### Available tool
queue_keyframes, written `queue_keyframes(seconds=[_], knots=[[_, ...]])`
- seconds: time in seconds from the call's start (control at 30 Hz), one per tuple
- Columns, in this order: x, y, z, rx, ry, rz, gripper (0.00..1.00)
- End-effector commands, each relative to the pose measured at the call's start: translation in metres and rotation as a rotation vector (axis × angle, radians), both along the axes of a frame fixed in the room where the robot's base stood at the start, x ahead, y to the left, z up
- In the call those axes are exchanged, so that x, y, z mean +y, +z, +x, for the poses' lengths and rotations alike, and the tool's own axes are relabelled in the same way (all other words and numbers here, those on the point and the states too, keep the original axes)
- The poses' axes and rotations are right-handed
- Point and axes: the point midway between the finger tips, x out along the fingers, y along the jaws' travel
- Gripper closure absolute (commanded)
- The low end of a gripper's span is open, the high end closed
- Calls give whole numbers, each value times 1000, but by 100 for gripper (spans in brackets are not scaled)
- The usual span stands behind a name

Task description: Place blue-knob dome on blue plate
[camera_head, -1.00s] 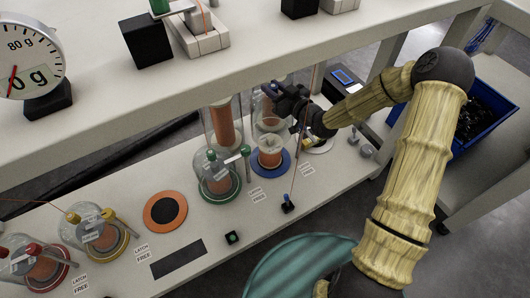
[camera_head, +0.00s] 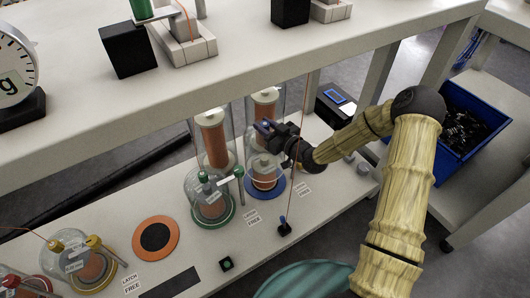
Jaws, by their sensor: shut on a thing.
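My gripper (camera_head: 268,132) is above the blue plate (camera_head: 278,188), near the back of the bench. It is shut on the knob of a clear glass dome, and the fingers hide most of that knob. The dome (camera_head: 249,158) is faint and hangs below the fingers, over the copper-coloured cylinder (camera_head: 264,179) on the blue plate. I cannot tell whether its lower rim touches the plate.
A green-knob dome (camera_head: 210,202) stands close on the left, with a tall glass-covered copper cylinder (camera_head: 214,145) behind. An orange ring plate (camera_head: 155,237) is bare. A thin post (camera_head: 291,170) rises in front. The shelf (camera_head: 250,75) overhangs the back.

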Motion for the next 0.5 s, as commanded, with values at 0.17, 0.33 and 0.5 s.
queue_keyframes(seconds=[0.17,0.33,0.5], knots=[[0,-42,0,-1,0,1,100],[0,-51,0,-2,0,1,100],[0,-50,0,-3,0,0,100]])
